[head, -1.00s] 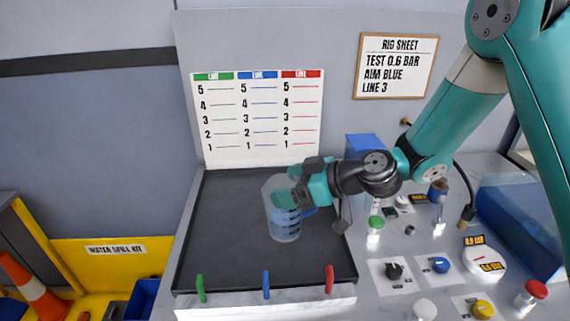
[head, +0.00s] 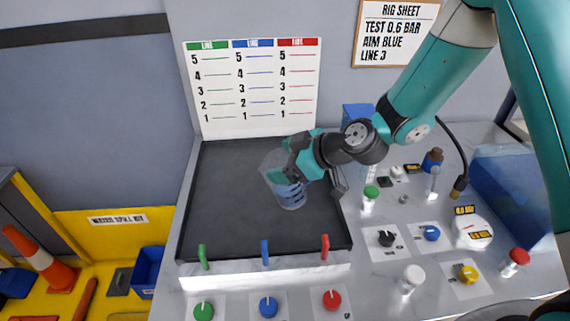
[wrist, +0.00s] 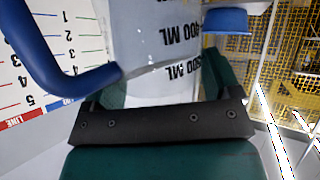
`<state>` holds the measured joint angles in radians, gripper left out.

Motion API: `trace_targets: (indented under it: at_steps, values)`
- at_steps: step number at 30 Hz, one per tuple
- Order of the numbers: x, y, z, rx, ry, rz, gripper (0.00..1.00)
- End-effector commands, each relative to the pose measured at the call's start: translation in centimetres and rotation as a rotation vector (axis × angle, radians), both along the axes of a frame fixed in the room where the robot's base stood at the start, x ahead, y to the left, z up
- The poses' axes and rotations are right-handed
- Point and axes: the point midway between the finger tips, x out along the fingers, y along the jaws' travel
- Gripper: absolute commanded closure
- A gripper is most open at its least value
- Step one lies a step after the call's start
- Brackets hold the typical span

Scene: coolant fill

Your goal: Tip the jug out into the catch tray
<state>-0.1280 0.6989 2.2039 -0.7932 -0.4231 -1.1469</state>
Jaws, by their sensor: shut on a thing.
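No stream from the mouth shows.
A line chart (head: 258,88) stands behind the tray. Green, blue and red levers (head: 265,252) line its front edge. Knobs and buttons, including a blue knob (head: 432,233), crowd the bench at right. A spill kit (head: 118,220) and orange cone (head: 40,258) are at left.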

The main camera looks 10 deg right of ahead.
Motion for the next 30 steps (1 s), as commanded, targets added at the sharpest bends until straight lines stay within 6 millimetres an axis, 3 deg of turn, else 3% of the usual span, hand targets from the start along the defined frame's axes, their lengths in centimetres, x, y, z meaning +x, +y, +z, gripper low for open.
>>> trace_targets:
  at_steps: [30]
  values:
    - [-0.3, 0.4, -1.2, -0.221, -0.071, 0.002, 0.66]
